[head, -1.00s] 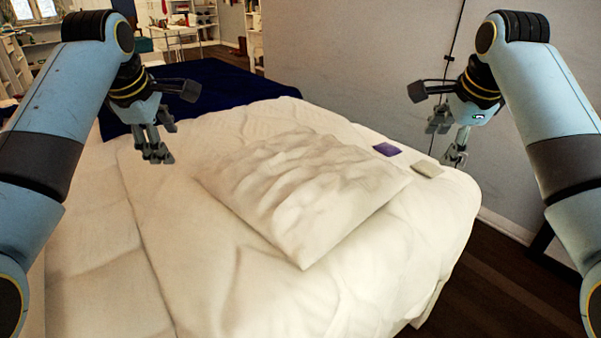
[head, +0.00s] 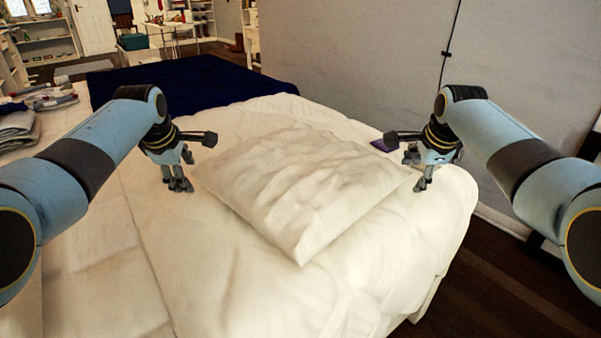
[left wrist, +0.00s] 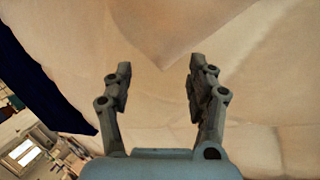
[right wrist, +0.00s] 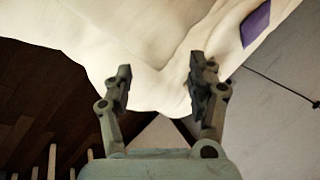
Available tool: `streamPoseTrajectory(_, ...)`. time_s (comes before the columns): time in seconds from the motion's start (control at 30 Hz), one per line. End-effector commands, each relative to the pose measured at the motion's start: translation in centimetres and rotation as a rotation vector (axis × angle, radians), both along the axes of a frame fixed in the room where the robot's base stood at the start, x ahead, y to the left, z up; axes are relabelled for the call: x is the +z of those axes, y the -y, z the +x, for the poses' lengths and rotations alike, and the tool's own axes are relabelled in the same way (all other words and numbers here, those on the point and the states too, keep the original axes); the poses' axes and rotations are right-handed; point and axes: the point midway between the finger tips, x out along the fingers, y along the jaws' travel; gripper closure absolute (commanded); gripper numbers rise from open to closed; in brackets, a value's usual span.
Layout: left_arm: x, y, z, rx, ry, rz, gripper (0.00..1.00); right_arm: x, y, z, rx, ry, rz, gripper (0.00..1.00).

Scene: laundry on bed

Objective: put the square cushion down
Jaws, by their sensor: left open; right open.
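The white square cushion (head: 295,185) lies flat on the white bed cover in the head view, its top wrinkled and one corner pointing toward me. My left gripper (head: 181,186) is open and empty just off the cushion's left corner. In the left wrist view, a pale corner of the cushion (left wrist: 165,45) shows ahead of the open fingers (left wrist: 158,85). My right gripper (head: 418,185) is open and empty just off the cushion's right corner. In the right wrist view its open fingers (right wrist: 158,85) have pale bedding ahead of them.
The bed (head: 240,285) has free room in front of the cushion. A purple cloth (head: 383,146) lies near the right gripper. A dark blue blanket (head: 215,80) covers the far end. Folded clothes (head: 18,128) lie at far left. A grey wall (head: 360,60) stands behind.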

Motion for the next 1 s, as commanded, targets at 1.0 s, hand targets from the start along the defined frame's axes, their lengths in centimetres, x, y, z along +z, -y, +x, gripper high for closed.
streamPoseTrajectory(1.0, -0.5, 3.2, 0.3, -0.002, 0.002, -0.008, 0.42, -0.6, -3.2, 0.2, 0.005, -0.001, 0.007, 0.42)
